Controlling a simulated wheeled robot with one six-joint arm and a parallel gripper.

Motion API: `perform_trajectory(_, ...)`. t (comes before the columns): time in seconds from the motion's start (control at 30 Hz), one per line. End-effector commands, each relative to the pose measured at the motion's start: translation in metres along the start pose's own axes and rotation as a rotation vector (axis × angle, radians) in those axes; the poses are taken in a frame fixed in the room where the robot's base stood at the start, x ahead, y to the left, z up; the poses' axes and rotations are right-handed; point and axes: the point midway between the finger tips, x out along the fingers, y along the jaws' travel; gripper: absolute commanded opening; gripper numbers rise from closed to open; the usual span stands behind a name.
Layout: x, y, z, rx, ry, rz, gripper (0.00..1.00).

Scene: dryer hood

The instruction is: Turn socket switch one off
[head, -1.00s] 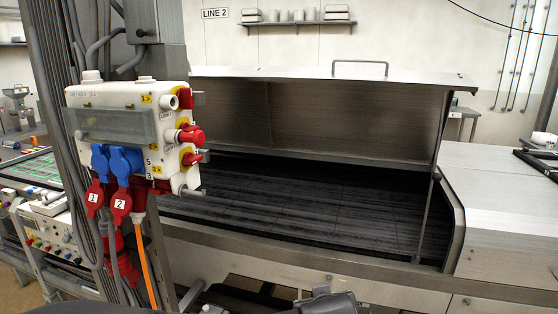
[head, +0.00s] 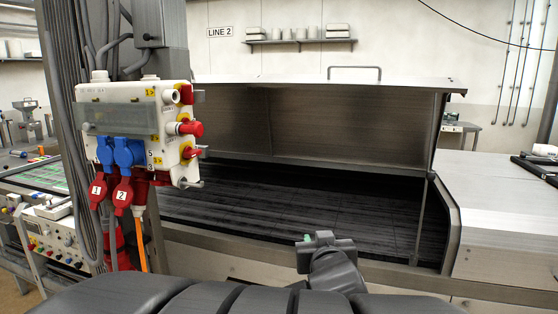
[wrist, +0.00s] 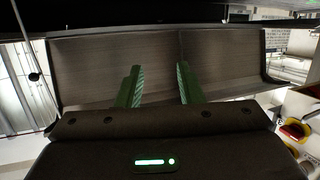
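The white socket box (head: 110,92) hangs on a grey column at the left in the head view. Its right side carries red rotary switches on yellow plates: an upper one (head: 187,95), a middle one (head: 192,129) and a lower one (head: 191,152). Small yellow labels beside them are hard to read. Two red plugs tagged 1 (head: 98,188) and 2 (head: 123,194) hang below blue socket covers. My gripper (head: 307,238) is low right of the box, well apart from it. In the wrist view its green fingers (wrist: 158,85) are apart and empty. A red switch (wrist: 293,131) shows at the wrist view's right edge.
The steel dryer hood (head: 330,85) stands raised over the dark conveyor bed (head: 290,205) behind my gripper. A steel cover (head: 500,210) is at the right. Cables and an orange hose (head: 143,240) hang under the box. The space between box and gripper looks clear.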

Motion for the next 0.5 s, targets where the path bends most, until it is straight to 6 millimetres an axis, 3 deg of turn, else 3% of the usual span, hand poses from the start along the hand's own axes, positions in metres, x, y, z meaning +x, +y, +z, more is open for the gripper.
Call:
perform_trajectory(0.03, 0.014, -0.004, -0.033, 0.016, 0.096, -0.036, 0.34)
perform_trajectory(0.2, 0.037, -0.031, -0.135, 0.071, 0.385, -0.242, 0.34)
perform_trajectory(0.4, 0.036, -0.076, -0.219, 0.116, 0.599, -0.604, 0.34)
perform_trajectory(0.5, 0.028, -0.097, -0.243, 0.128, 0.638, -0.810, 0.34)
